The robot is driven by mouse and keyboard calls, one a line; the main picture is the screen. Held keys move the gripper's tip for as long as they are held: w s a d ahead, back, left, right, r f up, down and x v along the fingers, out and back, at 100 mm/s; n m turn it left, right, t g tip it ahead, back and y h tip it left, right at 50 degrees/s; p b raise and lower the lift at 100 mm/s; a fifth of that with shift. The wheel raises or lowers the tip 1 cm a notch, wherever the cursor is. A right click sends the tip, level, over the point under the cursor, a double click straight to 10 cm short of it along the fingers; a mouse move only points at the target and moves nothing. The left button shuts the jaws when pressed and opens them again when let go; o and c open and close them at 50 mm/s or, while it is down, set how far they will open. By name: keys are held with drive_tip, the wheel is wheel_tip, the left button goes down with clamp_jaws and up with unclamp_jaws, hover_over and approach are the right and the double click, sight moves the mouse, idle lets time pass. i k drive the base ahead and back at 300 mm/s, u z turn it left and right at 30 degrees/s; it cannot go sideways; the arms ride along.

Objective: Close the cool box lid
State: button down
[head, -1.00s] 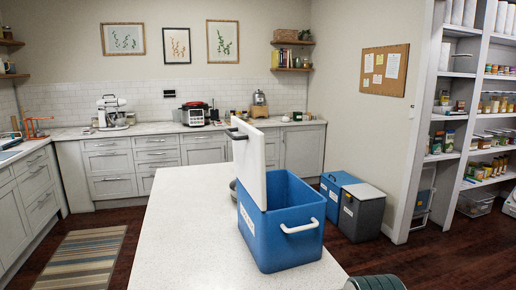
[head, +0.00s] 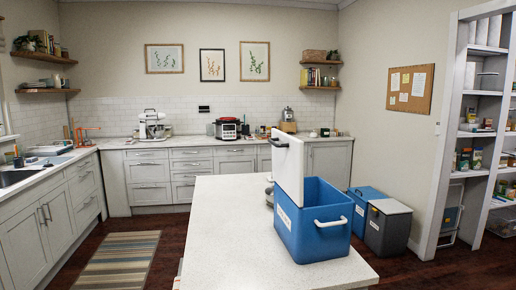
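The blue cool box (head: 316,233) stands on the white island counter, near its right edge. Its white lid (head: 288,162) is open and stands upright along the box's left side, with a dark handle at its top. A white carrying handle (head: 331,222) is on the near right side of the box. The inside of the box is only partly visible. My gripper is not in view.
The island counter (head: 225,235) is clear to the left of the box. Blue and grey bins (head: 388,227) stand on the floor behind it at right. A striped rug (head: 117,260) lies on the dark floor at left. Tall shelves (head: 452,130) stand at far right.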

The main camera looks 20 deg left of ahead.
sight(288, 150)
drive_tip(key=u, duration=0.55)
drive_tip(key=i, duration=0.55)
drive_tip(key=u, duration=0.35)
